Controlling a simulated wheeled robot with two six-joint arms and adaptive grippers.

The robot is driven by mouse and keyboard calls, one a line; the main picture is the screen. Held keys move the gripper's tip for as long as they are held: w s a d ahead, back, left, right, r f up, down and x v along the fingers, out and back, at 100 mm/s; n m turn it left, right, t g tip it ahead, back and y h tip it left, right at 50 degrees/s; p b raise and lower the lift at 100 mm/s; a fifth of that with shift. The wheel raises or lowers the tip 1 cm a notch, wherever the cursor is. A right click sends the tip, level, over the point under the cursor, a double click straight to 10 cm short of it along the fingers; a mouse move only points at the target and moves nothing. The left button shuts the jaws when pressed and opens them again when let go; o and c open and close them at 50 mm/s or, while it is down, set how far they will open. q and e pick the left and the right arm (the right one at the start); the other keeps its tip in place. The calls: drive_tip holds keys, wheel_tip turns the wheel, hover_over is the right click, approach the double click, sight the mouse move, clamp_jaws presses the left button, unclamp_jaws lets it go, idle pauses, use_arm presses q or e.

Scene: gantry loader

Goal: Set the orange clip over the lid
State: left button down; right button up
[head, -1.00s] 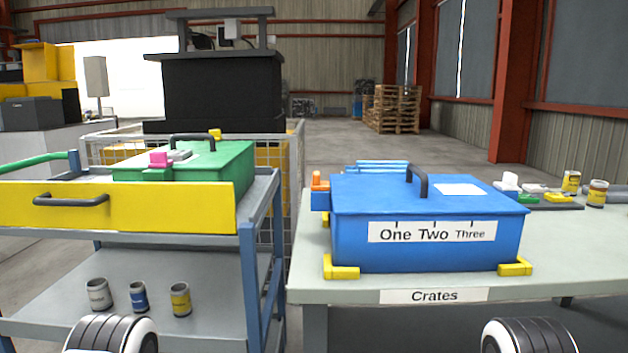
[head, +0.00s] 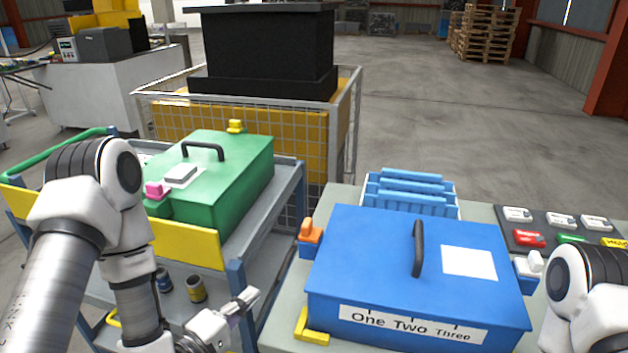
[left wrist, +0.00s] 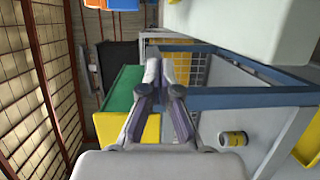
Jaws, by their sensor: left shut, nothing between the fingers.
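The orange clip (head: 311,232) stands on a blue block at the left side of the blue crate, beside the lid's left edge and not over it. The blue lid (head: 365,250) has a dark handle and a white label, and looks closed on the crate (head: 345,308). My left gripper (head: 252,297) is shut and empty, left of the crate and apart from the clip. It also shows in the left wrist view (left wrist: 166,66), where part of the orange clip (left wrist: 97,4) shows at the top edge. My right arm shows at the right; its gripper is out of view.
A white clip (head: 532,266) sits at the crate's right side. A yellow corner stop (head: 308,328) stands at its front left. A cart with a green box (head: 232,175) is at left.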

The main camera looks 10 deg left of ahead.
sight(311, 230)
use_arm(q)
wheel_tip(311, 230, up, 10)
drive_tip(key=w+a+f+t+p, duration=0.1)
drive_tip(key=p, duration=0.3)
drive_tip(key=w+d, duration=0.6)
drive_tip(key=w, duration=0.3)
drive_tip(key=shift+w+d+r+p, duration=0.2)
drive_tip(key=shift+w+d+p, duration=0.15)
drive_tip(key=shift+d, duration=0.05)
use_arm(e)
wheel_tip(311, 230, up, 8)
drive_tip(key=shift+f, duration=0.25)
use_arm(q)
drive_tip(key=shift+a, duration=0.1)
use_arm(e)
drive_tip(key=shift+w, duration=0.1)
drive_tip(key=shift+d, duration=0.15)
